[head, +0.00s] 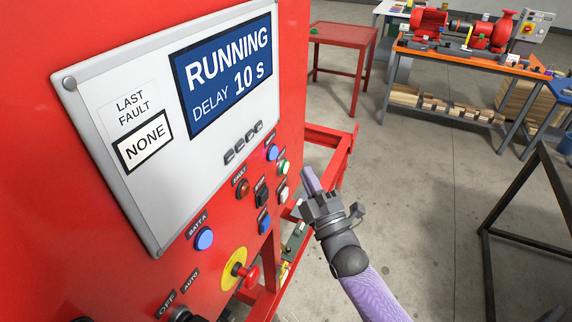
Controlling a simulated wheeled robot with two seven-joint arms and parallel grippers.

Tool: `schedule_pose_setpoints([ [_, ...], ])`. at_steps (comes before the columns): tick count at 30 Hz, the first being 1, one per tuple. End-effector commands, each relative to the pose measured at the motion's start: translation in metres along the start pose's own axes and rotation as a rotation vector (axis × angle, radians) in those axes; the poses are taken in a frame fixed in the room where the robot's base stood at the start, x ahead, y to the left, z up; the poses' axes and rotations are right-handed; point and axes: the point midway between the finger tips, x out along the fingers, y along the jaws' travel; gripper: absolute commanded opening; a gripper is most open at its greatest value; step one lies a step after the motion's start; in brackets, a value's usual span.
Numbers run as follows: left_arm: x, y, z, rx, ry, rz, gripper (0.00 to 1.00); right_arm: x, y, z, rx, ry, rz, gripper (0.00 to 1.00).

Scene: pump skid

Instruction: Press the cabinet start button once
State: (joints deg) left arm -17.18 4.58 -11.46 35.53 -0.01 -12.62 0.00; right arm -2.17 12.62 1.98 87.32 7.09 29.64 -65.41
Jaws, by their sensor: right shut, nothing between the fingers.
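The red cabinet (40,120) fills the left side, with a white display panel (105,75) reading RUNNING, DELAY 10 S and LAST FAULT NONE. Below the panel are a green button (283,168), a blue button (272,152), a red FAULT lamp or button (243,188) and a white button (283,193). No start label is readable; the green button's label cannot be made out. My right gripper (310,180) is shut and empty, just right of the green and white buttons. It appears apart from the cabinet face. My left gripper is not in view.
A yellow-backed red knob (251,274) sticks out low on the cabinet, near a blue button (204,239) marked BATT A. A red table (345,34) stands behind. A bench with a red pump (430,22) is at the back right. A dark frame (530,195) stands right. Floor between is clear.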

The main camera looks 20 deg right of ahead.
Motion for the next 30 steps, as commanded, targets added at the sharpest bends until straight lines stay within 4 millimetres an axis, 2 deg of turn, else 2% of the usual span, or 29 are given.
schedule_pose_setpoints([
  [12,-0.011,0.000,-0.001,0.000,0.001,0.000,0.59,-0.025,0.018,0.018,0.000,0.000,-0.002,0.00],
  [30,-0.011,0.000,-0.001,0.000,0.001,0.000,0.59,-0.025,0.018,0.018,0.001,0.000,-0.001,0.00],
])
